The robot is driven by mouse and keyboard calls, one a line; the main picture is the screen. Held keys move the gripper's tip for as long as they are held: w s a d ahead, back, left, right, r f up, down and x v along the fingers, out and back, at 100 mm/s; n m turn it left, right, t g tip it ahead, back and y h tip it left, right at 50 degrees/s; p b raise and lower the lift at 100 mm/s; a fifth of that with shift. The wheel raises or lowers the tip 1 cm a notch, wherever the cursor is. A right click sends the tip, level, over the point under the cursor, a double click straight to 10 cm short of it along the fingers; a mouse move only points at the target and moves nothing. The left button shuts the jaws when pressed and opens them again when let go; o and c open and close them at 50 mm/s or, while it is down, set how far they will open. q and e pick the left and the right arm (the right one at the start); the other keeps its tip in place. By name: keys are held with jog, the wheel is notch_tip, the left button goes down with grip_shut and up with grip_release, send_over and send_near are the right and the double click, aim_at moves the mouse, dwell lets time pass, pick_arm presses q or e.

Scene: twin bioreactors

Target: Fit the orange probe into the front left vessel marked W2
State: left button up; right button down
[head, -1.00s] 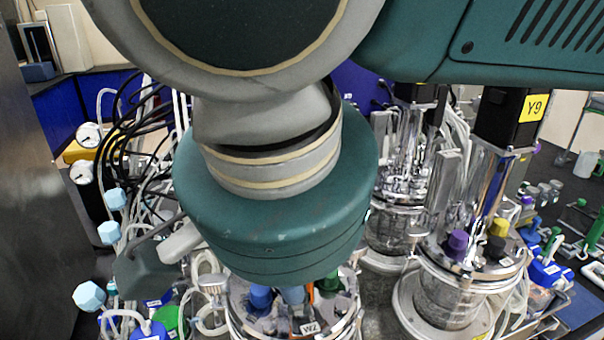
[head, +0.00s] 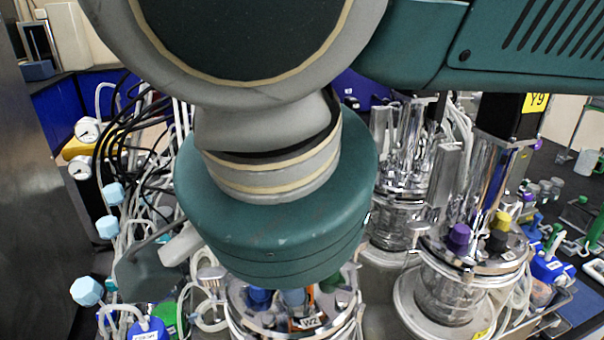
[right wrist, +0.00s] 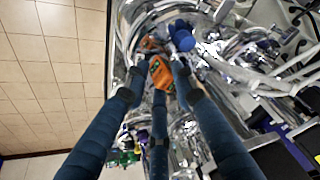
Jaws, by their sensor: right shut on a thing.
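The front left vessel (head: 245,322) carries the white W2 label (head: 309,321); my right arm hides much of its lid from above. Blue caps (head: 260,298) and a green one show on the lid. My right gripper (right wrist: 160,74) shows in the right wrist view with its dark blue fingers closed around the orange probe (right wrist: 162,72). The gripper is over metal vessel parts there; I cannot tell whether the probe's lower end is in a port. My left gripper is not in view.
The front right vessel (head: 445,297) has purple (head: 459,237) and yellow caps. Another vessel (head: 390,225) stands behind. Tubes, cables and pale blue knobs (head: 87,291) crowd the left side, with gauges (head: 87,130) behind. Blue-capped bottles (head: 547,266) stand at the right.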

jog(key=shift+f, duration=0.2)
dwell(0.5)
jog(key=c, duration=1.3)
grip_release()
jog(key=shift+c, duration=0.2)
jog(key=v, duration=1.2)
